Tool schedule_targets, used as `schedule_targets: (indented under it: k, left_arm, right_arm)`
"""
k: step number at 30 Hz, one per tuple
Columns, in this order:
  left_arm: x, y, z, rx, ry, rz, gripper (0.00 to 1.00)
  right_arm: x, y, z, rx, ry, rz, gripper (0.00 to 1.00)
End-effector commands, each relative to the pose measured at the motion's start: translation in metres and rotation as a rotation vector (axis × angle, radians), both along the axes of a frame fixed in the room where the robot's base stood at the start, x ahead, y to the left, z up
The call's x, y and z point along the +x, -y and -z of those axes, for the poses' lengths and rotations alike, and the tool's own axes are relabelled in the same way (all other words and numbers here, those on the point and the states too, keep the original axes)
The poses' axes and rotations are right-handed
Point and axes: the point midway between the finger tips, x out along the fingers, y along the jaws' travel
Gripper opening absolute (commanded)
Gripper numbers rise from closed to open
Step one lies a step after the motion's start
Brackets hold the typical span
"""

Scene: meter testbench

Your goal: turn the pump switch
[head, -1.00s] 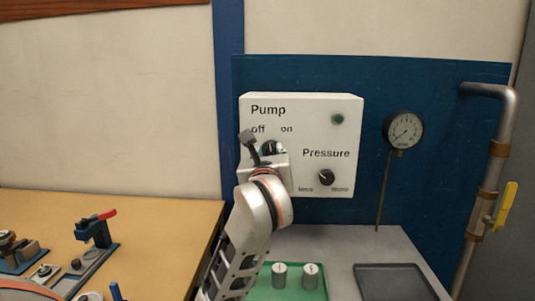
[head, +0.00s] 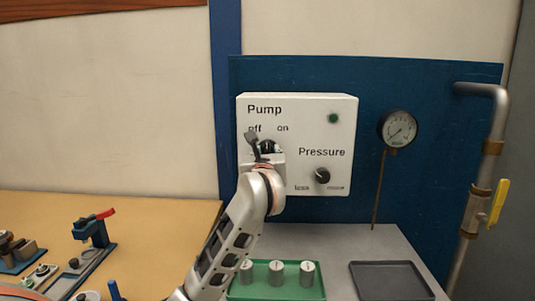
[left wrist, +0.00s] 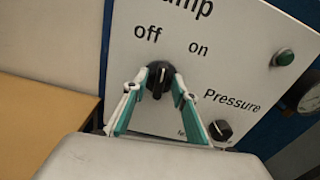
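The pump switch is a black knob below the "off" and "on" labels on the white panel (head: 307,121). In the left wrist view the pump switch (left wrist: 158,82) sits between the two fingertips of my left gripper (left wrist: 157,88). The fingers, with teal inner sides, stand apart on either side of the knob; I see no firm grip on it. In the head view my left gripper (head: 261,148) is in front of the switch and partly hides it. Which label the knob points to is unclear. My right gripper is not in view.
The pressure knob (head: 322,176) is at the panel's lower right, below a dark green lamp (head: 333,118). A gauge (head: 398,129) and a pipe with a yellow handle (head: 499,202) stand right. Below are a green tray (head: 313,293) with cylinders and an empty dark tray (head: 391,281).

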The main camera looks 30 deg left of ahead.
Motion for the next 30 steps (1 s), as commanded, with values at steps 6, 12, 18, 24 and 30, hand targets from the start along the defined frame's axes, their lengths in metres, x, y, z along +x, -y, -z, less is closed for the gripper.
schedule_targets:
  k: [6,12,18,24,30]
  left_arm:
    - [0.000,0.000,0.000,0.000,0.000,0.000,0.22]
    - [0.000,0.000,0.000,0.000,0.000,0.000,0.00]
    - [0.000,0.001,0.002,-0.046,0.025,0.002,0.00]
    - [0.001,0.001,0.005,-0.220,0.129,0.002,0.00]
    - [0.000,0.000,0.003,-0.359,0.217,0.001,0.00]
  right_arm:
    - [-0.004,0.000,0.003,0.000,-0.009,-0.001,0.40]
    - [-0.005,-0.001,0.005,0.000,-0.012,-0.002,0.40]
    - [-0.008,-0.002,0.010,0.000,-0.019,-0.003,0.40]
    - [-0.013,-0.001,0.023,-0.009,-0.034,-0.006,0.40]
    - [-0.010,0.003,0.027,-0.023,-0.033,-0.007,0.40]
